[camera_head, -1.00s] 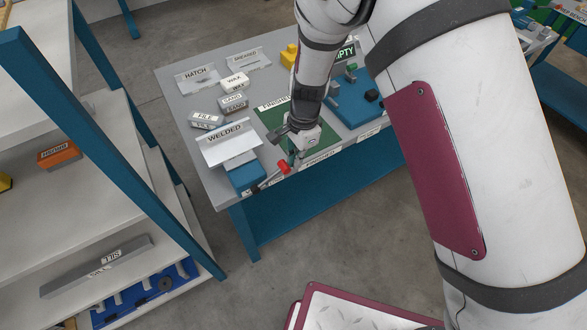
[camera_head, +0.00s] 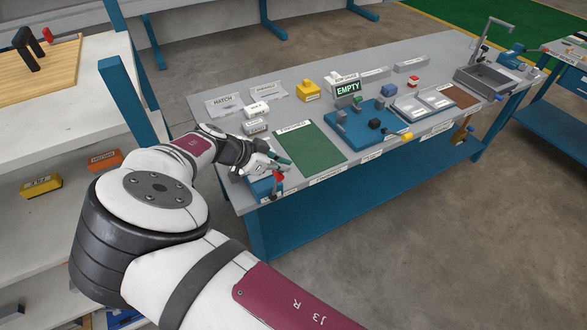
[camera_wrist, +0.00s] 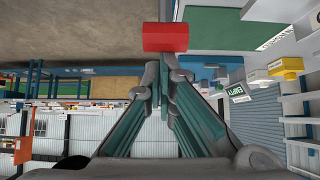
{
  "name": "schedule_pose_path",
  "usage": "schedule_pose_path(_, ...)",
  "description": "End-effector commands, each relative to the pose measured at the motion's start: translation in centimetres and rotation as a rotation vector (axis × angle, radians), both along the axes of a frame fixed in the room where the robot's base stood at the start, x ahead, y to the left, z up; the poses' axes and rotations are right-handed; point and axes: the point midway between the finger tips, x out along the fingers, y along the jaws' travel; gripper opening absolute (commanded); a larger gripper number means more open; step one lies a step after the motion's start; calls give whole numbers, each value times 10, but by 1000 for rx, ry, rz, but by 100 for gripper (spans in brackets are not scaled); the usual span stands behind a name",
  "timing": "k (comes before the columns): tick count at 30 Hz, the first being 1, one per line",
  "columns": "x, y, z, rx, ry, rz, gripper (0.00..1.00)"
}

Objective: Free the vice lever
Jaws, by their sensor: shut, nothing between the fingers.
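The vice lever shows its red handle (camera_head: 279,176) at the near left corner of the bench, on the front of the blue vice (camera_head: 262,188). In the wrist view a red block (camera_wrist: 166,37), the lever's handle, lies just beyond my fingertips. My gripper (camera_head: 283,160) is over the vice, reaching in from the left, close to the red handle. In the wrist view its teal-padded fingers (camera_wrist: 164,72) come together at the tips with nothing between them. I cannot tell whether they touch the handle. My wrist hides part of the vice.
A green mat (camera_head: 309,145) lies right of my gripper. Beyond it stands a blue fixture (camera_head: 352,134) with small parts and an EMPTY sign (camera_head: 348,88). Labelled blocks (camera_head: 256,108) lie behind my wrist. A shelf rack (camera_head: 35,225) stands left. Floor in front of the bench is clear.

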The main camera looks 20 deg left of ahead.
Motion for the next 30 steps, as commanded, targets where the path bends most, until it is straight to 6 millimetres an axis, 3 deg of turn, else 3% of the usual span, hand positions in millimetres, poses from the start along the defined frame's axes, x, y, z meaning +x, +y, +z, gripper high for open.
schedule_pose_path(10,-20,16,-1,-60,-64,0,0)
schedule_pose_path(30,-27,23,-1,-53,-61,5,0)
